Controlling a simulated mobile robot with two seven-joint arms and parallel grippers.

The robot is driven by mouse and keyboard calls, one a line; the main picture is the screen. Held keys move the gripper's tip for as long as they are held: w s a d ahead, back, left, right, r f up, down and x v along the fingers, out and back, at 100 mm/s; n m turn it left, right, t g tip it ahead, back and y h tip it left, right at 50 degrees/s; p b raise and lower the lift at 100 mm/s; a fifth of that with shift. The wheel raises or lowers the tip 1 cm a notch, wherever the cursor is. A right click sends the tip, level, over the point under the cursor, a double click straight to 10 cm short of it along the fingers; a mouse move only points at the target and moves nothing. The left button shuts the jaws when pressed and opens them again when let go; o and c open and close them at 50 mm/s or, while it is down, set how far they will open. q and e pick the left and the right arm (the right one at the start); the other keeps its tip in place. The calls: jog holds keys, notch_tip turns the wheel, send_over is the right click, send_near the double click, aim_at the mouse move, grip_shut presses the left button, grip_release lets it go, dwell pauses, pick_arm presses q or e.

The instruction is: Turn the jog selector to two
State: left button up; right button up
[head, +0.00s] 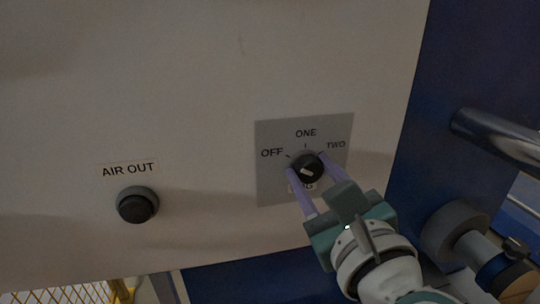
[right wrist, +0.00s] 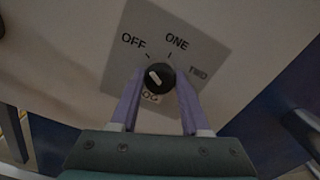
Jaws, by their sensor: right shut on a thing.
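The jog selector (head: 307,169) is a round black knob with a pale pointer mark, on a grey plate (head: 272,188) lettered OFF, ONE and TWO. In the head view the mark slants toward the upper left, on the OFF side. The knob also shows in the right wrist view (right wrist: 160,77), its mark toward OFF. My right gripper (head: 307,170) is shut on the knob, one purple finger at each side. The fingers also show in the right wrist view (right wrist: 157,100). The label below the knob is partly hidden. My left gripper is out of view.
A black round button (head: 137,205) labelled AIR OUT sits to the left on the same pale panel. A metal bar (head: 500,140) and a grey roller end (head: 455,235) stand at the right by a blue frame. Yellow mesh (head: 75,292) shows at the lower left.

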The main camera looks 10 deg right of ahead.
grip_shut()
jog(key=shift+m, duration=0.4)
jog(key=m+b, duration=0.2)
jog(key=m, duration=0.1)
jog(key=shift+f+m, duration=0.1)
jog(key=shift+m, duration=0.3)
jog(key=m+b, duration=0.1)
jog(key=m, duration=0.2)
jog(key=shift+m, duration=0.3)
jog(key=m+b, duration=0.1)
jog(key=m, duration=0.2)
jog(key=shift+d+m, duration=0.1)
jog(key=shift+m, duration=0.2)
jog(key=m+b, duration=0.2)
jog(key=m, duration=0.4)
jog(key=shift+m, duration=0.3)
jog(key=m, duration=0.3)
jog(key=shift+m, duration=1.2)
